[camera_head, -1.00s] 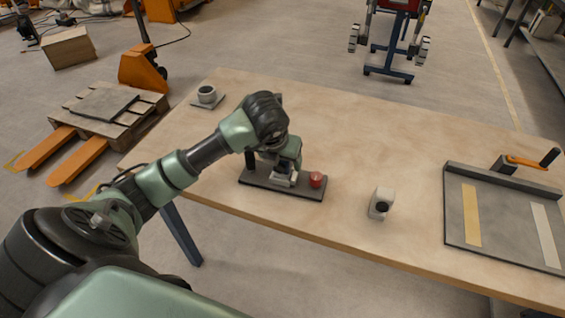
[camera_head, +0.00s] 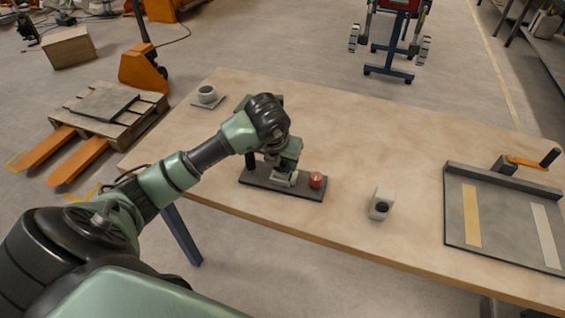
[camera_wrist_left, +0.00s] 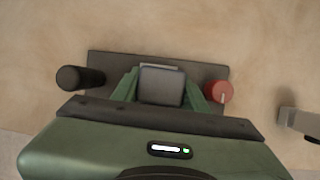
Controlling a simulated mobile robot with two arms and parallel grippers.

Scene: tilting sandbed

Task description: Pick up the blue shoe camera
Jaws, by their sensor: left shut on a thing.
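My left gripper (camera_head: 285,178) reaches down over a dark plate (camera_head: 258,182) near the table's front edge. In the left wrist view, its green fingers (camera_wrist_left: 162,88) are shut on a dark grey, box-shaped thing (camera_wrist_left: 162,85), one finger on each side. This thing sits over the plate, between a black post (camera_wrist_left: 80,78) and a red round knob (camera_wrist_left: 219,91). I cannot tell whether it touches the plate. No clearly blue camera shows. A pale grey block with a dark round lens (camera_head: 381,204) stands to the right of the plate. My right gripper is out of view.
A grey cup-like piece on a small plate (camera_head: 207,95) stands at the table's far left corner. A grey tray with two pale strips (camera_head: 512,222) and an orange-handled crank lies at the right. The table (camera_head: 400,140) is clear behind the plate.

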